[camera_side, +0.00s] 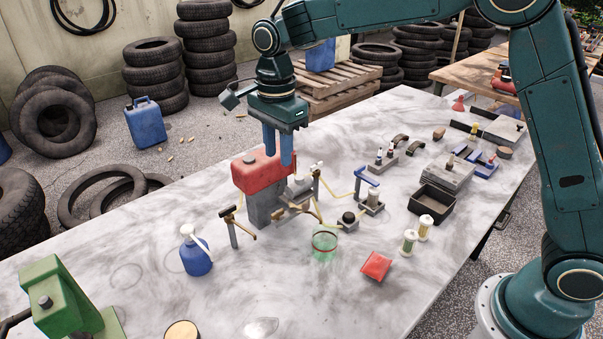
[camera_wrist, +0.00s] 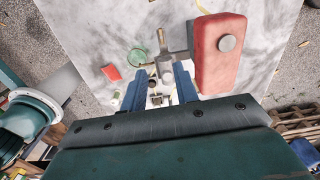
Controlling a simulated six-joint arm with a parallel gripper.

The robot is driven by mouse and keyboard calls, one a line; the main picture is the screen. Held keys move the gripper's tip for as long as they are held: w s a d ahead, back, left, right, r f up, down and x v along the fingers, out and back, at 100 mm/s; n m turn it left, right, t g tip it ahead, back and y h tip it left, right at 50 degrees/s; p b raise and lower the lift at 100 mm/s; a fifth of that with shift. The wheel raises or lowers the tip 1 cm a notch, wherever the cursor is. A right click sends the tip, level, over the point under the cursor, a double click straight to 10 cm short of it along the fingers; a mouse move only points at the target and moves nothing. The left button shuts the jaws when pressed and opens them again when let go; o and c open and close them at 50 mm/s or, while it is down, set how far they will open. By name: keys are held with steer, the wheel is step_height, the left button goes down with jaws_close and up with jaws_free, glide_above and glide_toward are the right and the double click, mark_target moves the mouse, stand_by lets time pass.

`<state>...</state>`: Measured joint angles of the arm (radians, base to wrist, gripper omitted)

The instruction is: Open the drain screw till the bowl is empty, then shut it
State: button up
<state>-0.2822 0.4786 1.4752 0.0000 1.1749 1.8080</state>
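My gripper (camera_side: 279,160) points down above the bench with its two blue fingers apart and nothing between them. I cannot make out the drain screw or the bowl's liquid level.
A blue bottle (camera_side: 196,252) with a pale spout stands left of the fittings. A red box (camera_side: 376,265), two spools (camera_side: 409,242) and a black tray (camera_side: 431,203) are to the right. A green machine (camera_side: 68,303) is at the front left. The left bench top is mostly clear.

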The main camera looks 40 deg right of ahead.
mark_target(277, 212)
steer(key=shift+w+a+f+m, duration=0.3)
steer(key=shift+f, duration=0.15)
steer(key=shift+f, duration=0.1)
steer(key=shift+f, duration=6.8)
jaws_close()
